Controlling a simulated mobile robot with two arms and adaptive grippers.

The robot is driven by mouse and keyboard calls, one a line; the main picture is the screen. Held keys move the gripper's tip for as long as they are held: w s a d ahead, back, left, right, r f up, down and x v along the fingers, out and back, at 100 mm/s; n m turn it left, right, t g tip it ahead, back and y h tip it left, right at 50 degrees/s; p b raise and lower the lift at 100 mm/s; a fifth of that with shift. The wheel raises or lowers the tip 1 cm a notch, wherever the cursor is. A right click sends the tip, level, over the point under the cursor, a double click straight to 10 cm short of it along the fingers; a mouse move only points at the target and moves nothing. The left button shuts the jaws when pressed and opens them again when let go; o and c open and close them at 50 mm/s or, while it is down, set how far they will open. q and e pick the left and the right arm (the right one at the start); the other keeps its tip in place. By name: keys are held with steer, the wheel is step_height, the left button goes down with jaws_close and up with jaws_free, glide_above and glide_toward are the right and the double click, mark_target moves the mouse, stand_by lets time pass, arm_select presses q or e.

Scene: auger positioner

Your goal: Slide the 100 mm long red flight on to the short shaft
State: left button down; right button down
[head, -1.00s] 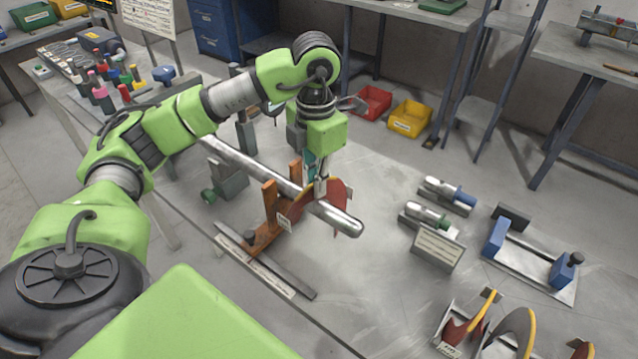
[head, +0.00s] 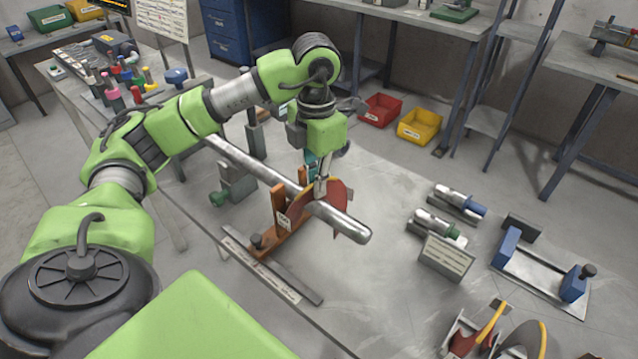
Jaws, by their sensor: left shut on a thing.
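A bare steel shaft (head: 262,168) runs across the steel table from a grey clamp at the left to a rounded free end at the right. The red flight (head: 343,211) sits around the shaft near that free end, with a small white tag on its left side. My left gripper (head: 321,190) reaches down from above and is shut on the flight at its upper part. The gripper and the flight's own plates hide how closely it fits the shaft. An orange bracket (head: 279,205) stands just left of the flight. My right gripper is out of view.
Two short steel pieces, one with a blue end (head: 458,200) and one with a green end (head: 437,225), lie behind a sign (head: 447,258). A blue-ended fixture (head: 540,265) stands at the right. Other flights (head: 470,335) lie at the bottom right. A grey bar (head: 272,266) lies along the front edge.

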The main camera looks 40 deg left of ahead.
arm_select(q)
steer(key=shift+a, duration=0.6)
steer(key=c, duration=2.1)
jaws_free()
steer(key=shift+r, duration=0.1)
step_height(320, 180, up, 12)
